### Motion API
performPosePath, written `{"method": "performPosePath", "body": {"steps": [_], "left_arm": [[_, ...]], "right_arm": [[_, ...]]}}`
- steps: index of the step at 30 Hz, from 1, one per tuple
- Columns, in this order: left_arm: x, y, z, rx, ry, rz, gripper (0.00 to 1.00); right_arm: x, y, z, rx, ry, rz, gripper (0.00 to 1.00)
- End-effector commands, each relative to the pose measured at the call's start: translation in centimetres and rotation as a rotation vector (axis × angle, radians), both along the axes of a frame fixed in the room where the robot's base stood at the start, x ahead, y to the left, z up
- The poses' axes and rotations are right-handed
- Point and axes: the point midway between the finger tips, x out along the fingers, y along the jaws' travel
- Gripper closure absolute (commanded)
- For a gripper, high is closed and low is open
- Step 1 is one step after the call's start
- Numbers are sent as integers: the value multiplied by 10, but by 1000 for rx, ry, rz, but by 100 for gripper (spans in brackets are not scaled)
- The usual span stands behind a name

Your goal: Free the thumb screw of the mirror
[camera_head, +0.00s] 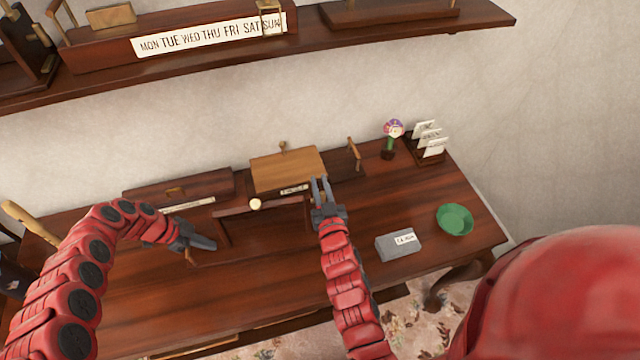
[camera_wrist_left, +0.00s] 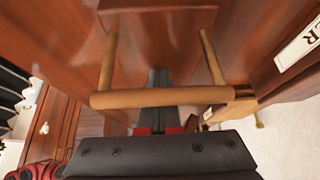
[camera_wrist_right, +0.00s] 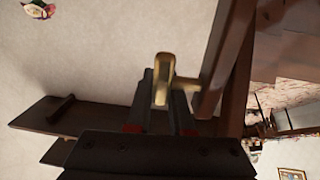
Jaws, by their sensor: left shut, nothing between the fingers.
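A brass thumb screw (camera_wrist_right: 161,80) sticks out sideways from a dark wooden post (camera_wrist_right: 225,60) in the right wrist view. My right gripper (camera_head: 321,182) has a finger on each side of the screw's flat head, a small gap apart; whether they touch it I cannot tell. In the head view the gripper stands at the right end of a dark wooden frame (camera_head: 262,209), seemingly the mirror's; its glass is hard to make out. My left gripper (camera_head: 212,246) is shut and empty low at the frame's left. In its wrist view a light wooden rail (camera_wrist_left: 160,97) crosses before the fingers.
A light wooden box (camera_head: 287,169) stands behind the frame, a dark box (camera_head: 180,187) to its left. A grey box (camera_head: 398,245), green bowl (camera_head: 455,219), flower (camera_head: 393,129) and card holder (camera_head: 428,148) are at right. The desk front is clear. A shelf (camera_head: 350,32) hangs above.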

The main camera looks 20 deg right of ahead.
Motion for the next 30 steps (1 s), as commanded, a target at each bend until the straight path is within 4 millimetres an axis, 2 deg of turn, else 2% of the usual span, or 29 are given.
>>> {"method": "performPosePath", "body": {"steps": [10, 21, 30], "left_arm": [[-2, 0, -2, 1, 4, -1, 100], [-2, 0, -2, 1, 4, -1, 100], [-1, 1, -2, 2, 3, -1, 100]], "right_arm": [[-1, -2, -3, 0, -20, -3, 100], [-4, 0, 2, -12, -172, -1, 100], [-5, 0, 3, -14, -179, 0, 100]]}}
